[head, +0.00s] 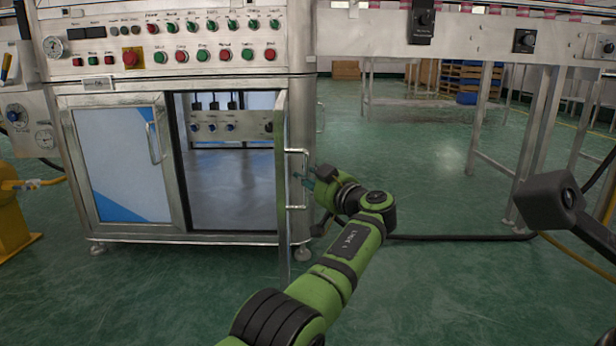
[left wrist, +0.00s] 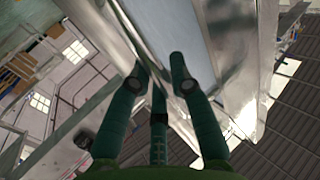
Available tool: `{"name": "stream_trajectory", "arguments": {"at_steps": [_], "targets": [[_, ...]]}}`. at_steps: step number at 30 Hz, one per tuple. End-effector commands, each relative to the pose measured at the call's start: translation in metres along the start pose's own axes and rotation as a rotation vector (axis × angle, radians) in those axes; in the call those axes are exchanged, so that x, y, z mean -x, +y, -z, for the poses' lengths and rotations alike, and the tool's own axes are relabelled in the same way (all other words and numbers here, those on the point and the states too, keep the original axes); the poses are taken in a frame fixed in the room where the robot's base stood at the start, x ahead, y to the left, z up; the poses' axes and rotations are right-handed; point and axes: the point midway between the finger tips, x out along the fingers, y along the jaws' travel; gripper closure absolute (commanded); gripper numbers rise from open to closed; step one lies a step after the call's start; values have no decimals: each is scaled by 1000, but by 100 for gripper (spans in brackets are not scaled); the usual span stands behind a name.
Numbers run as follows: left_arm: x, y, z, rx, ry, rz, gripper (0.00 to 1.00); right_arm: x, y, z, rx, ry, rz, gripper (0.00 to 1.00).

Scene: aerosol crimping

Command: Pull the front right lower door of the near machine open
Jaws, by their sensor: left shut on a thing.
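The near machine (head: 180,228) is a steel cabinet with a button panel. Its front right lower door (head: 282,200) stands swung open toward me, seen almost edge-on, with its bar handle (head: 297,152) on the right-hand face. The door's face also shows close up in the left wrist view (left wrist: 190,30). My left gripper (head: 303,181) is shut on the handle at about its middle. My right gripper is not in view.
The open compartment (head: 232,180) shows knobs inside. The left lower door (head: 120,165) is closed. A steel conveyor frame (head: 470,40) stands at right, and a black hose (head: 450,237) crosses the floor. A dark box (head: 550,200) sits at the right edge.

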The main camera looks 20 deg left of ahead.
Motion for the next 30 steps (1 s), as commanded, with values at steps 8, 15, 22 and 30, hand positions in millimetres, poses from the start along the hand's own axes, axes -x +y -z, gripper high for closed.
{"name": "stream_trajectory", "arguments": {"at_steps": [8, 15, 22, 30], "targets": [[-3, -1, 4, 2, 7, 0, 54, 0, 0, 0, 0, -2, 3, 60], [-1, 0, 2, 1, 3, -1, 54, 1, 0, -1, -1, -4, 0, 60], [10, 1, 0, 1, 4, -1, 54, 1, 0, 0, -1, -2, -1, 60], [55, 1, 0, 3, 2, -5, 54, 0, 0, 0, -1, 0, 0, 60]]}}
